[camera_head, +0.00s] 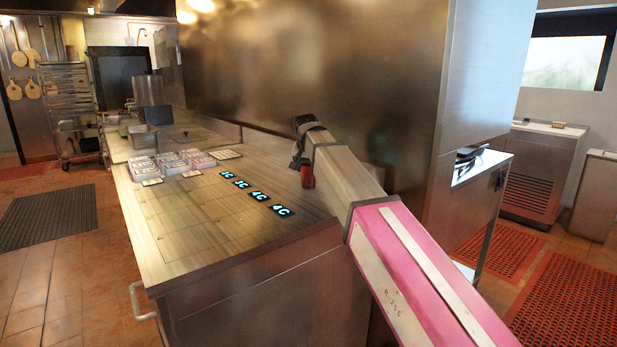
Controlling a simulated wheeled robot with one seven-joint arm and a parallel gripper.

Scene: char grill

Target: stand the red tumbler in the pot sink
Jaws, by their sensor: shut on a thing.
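The red tumbler (307,177) hangs at the end of my arm, over or just above the far right side of the steel counter (165,245). My gripper (303,163) is shut on it, with the dark jaws just above the visible red part. My arm hides part of the grip, and I cannot tell whether the tumbler's base touches the counter. I cannot make out the pot sink for certain in this view.
Several labelled packs (172,160) and a row of dark tiles with glowing marks (257,196) lie on the counter. A steel pan (143,138) and a tall pot (149,92) stand farther back. A large steel panel (330,70) rises behind my gripper.

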